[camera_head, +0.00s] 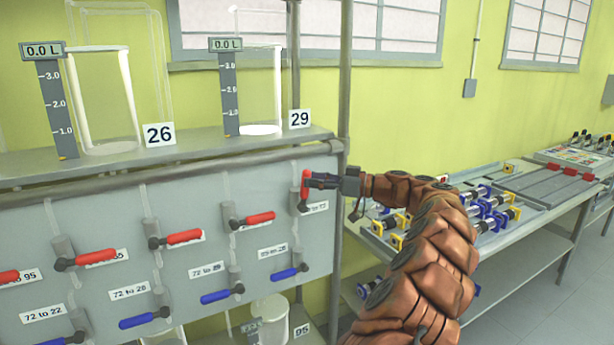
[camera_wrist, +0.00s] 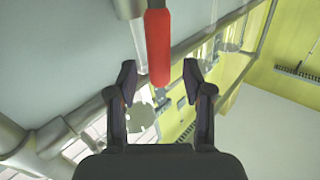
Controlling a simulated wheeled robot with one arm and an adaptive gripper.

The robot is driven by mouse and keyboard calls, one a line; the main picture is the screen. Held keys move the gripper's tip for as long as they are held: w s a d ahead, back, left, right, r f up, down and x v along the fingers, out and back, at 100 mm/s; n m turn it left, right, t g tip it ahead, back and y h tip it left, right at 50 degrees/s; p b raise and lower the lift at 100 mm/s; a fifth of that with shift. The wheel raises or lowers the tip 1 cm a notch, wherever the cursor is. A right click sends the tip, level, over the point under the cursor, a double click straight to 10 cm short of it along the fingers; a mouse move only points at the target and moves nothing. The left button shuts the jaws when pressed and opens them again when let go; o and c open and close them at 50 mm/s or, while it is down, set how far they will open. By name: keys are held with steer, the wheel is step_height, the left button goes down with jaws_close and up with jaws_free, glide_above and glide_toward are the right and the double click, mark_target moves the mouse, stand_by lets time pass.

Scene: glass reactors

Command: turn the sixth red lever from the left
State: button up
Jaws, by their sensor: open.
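The rightmost red lever (camera_head: 305,187) points upright on the grey panel, while the other red levers in view lie near horizontal. The row runs past the left edge, so I cannot count to the sixth. My gripper (camera_head: 313,181) is at this upright lever, reaching in from the right. In the wrist view, the red lever (camera_wrist: 158,45) hangs from the top, its free end between my open fingertips (camera_wrist: 160,75).
Other red levers (camera_head: 253,220) and a lower row of blue levers (camera_head: 222,296) sit left on the panel (camera_head: 190,190). Glass vessels stand on the shelf above, by number cards 26 (camera_head: 159,134) and 29 (camera_head: 299,119). A metal post (camera_head: 344,90) stands close behind my gripper. A bench (camera_head: 535,200) with parts is right.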

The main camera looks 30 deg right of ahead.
steer(key=shift+p+x, duration=0.3)
steer(key=shift+x, duration=1.1)
jaws_close()
